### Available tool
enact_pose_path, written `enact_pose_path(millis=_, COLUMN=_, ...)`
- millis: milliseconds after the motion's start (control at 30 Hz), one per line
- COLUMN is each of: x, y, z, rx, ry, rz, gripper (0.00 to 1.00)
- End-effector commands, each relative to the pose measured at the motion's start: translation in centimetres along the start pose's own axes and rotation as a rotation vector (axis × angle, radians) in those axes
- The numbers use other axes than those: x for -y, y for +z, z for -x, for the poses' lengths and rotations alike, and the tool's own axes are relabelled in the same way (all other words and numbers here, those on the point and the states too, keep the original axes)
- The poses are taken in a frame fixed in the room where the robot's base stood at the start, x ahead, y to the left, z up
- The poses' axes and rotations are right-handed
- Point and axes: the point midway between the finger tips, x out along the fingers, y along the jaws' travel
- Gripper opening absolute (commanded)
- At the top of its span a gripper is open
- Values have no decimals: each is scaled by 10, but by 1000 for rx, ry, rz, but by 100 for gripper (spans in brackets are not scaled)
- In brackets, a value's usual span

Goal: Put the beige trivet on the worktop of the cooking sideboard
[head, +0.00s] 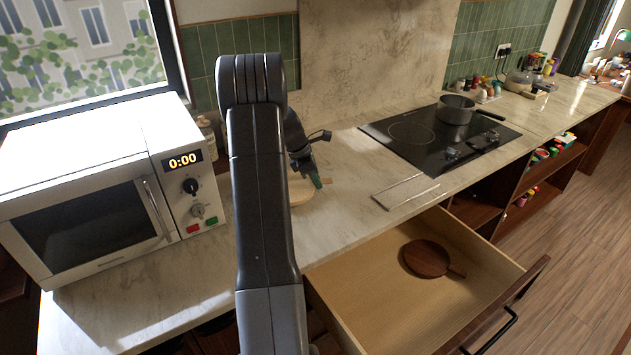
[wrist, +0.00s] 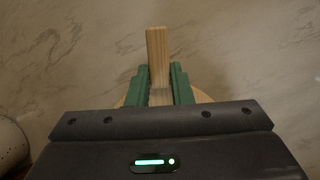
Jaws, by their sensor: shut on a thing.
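The beige trivet (head: 302,192) is a round, light wooden board with a straight handle. It lies flat at the worktop (head: 345,160), between the microwave and the hob, partly hidden by my arm in the head view. I cannot tell whether it touches the worktop or hangs just above it. In the wrist view its handle (wrist: 157,45) stands between the green fingers of my gripper (wrist: 160,80), which is shut on it. The disc shows only at its edges behind the gripper body. My gripper (head: 318,181) also shows in the head view.
A white microwave (head: 90,200) stands left. A black hob (head: 410,135) with a saucepan (head: 456,109) is at the right. A flat tray (head: 405,191) lies near the front edge. Below, an open drawer (head: 370,300) holds a dark brown round board (head: 427,258).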

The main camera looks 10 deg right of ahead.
Motion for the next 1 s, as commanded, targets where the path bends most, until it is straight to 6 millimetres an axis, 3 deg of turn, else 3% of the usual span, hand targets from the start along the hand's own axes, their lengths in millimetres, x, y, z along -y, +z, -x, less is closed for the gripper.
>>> enact_pose_path(millis=100, x=1, y=-5, z=-13, rx=1, ry=-2, rz=2, gripper=0)
enact_pose_path(millis=433, x=0, y=-7, z=-17, rx=0, ry=0, rz=1, gripper=0)
enact_pose_path(millis=467, x=0, y=-7, z=-18, rx=0, ry=0, rz=1, gripper=21)
enact_pose_path(millis=567, x=0, y=-7, z=-17, rx=0, ry=0, rz=1, gripper=41)
enact_pose_path(millis=867, x=0, y=-6, z=-15, rx=0, ry=0, rz=1, gripper=41)
enact_pose_path(millis=1000, x=-1, y=-6, z=-3, rx=0, ry=3, rz=1, gripper=41)
